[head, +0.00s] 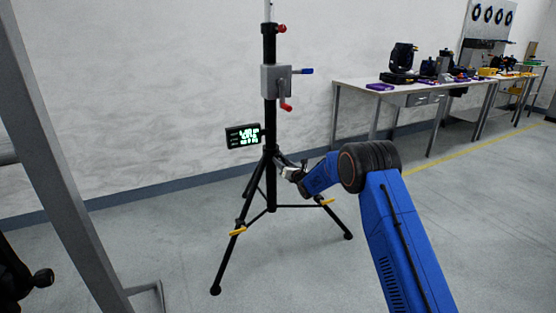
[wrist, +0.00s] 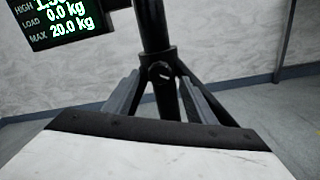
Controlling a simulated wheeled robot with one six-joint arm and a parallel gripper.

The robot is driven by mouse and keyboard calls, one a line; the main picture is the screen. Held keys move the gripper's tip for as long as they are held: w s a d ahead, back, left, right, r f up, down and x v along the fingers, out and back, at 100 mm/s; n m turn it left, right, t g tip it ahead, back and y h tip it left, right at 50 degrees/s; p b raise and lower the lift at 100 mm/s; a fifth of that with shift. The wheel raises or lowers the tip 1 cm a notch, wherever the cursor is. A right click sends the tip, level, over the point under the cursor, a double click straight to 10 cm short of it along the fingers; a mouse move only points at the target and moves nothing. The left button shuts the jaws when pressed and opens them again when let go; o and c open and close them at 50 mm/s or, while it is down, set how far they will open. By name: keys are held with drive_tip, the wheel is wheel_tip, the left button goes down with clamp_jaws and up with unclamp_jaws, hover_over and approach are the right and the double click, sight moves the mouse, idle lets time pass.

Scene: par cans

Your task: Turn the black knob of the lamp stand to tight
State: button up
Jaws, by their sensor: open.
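The lamp stand (head: 270,135) is a black tripod with an upright column and spread legs; its column also shows in the wrist view (wrist: 152,25). The black knob (wrist: 160,73) sits on the column where the legs join and carries a short pale mark, tilted slightly off level. My gripper (head: 284,164) is at the height of the leg joint in the head view. In the wrist view my gripper (wrist: 160,92) is open, one finger on each side of the knob's line and the knob just beyond the tips. Contact cannot be made out. The head view does not show the knob clearly.
A display (head: 243,136) hangs left of the column, reading load 0.0 kg, max 20.0 kg. A grey winch box (head: 275,81) with a red-ended crank and a blue handle sits above. A workbench (head: 400,88) stands right; a grey metal post (head: 62,165) is near left.

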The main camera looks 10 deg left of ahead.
sight(278, 158)
drive_tip(key=shift+x, duration=2.55)
drive_tip(key=c, duration=1)
drive_tip(key=shift+c, duration=0.2)
drive_tip(key=shift+m, duration=0.3)
